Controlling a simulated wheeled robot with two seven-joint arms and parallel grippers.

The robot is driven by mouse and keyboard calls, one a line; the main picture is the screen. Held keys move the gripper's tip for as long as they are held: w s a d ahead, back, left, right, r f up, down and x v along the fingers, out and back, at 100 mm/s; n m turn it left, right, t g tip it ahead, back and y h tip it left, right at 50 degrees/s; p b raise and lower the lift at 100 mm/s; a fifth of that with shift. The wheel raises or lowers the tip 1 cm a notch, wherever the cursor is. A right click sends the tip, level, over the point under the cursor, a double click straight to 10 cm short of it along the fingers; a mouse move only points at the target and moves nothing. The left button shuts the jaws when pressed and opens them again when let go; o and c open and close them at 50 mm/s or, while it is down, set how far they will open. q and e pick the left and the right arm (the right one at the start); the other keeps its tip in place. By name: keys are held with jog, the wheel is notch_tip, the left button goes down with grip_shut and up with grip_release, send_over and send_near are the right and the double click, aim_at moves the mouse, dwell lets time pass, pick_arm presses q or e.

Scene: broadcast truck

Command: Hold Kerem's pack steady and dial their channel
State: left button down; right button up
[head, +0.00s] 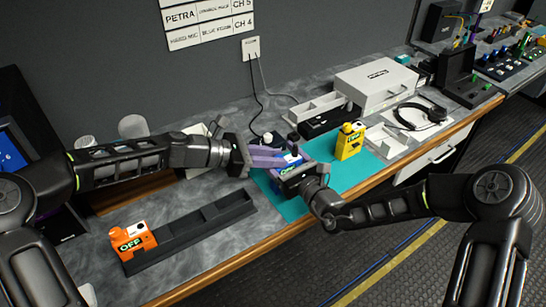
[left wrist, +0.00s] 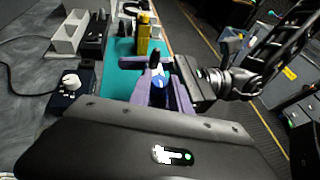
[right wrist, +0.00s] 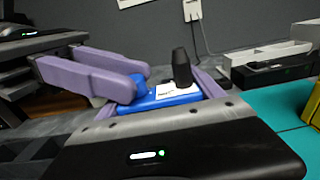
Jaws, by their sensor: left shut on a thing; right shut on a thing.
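A blue pack (head: 290,163) sits over the teal mat, between my two grippers. It has a white label, too small to read, and a black upright knob or antenna (right wrist: 181,68). It also shows in the left wrist view (left wrist: 159,80). My left gripper (head: 268,157), with purple fingers, is shut on the pack from the left. My right gripper (head: 293,174) is shut on the pack from the front right; the fingers hide which part it grips. A yellow pack (head: 350,141) stands upright on the mat. An orange pack (head: 131,240) reading OFF stands on the black rack (head: 207,217).
Wall plates (head: 209,22) list names and channels, including PETRA, CH 5 and CH 4. A white case (head: 376,84), grey trays (head: 318,107) and a headset (head: 421,115) lie further right.

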pick_arm(q)
jog(key=m+g, duration=0.4)
jog(key=shift+w+g+h, duration=0.3)
jog(key=shift+w+h, duration=0.1)
jog(key=shift+s+d+m+g, duration=0.1)
jog(key=shift+d+m+g, duration=0.05)
jog(key=shift+m+g, duration=0.45)
jog(key=shift+d+m+g, duration=0.15)
jog(key=shift+m+g, duration=0.45)
jog(key=shift+a+r+m+g, duration=0.1)
jog(key=shift+m+g, duration=0.3)
jog(key=shift+a, duration=0.1)
jog(key=c, duration=1.2)
grip_release()
jog(key=shift+a, duration=0.1)
jog(key=shift+n, duration=0.3)
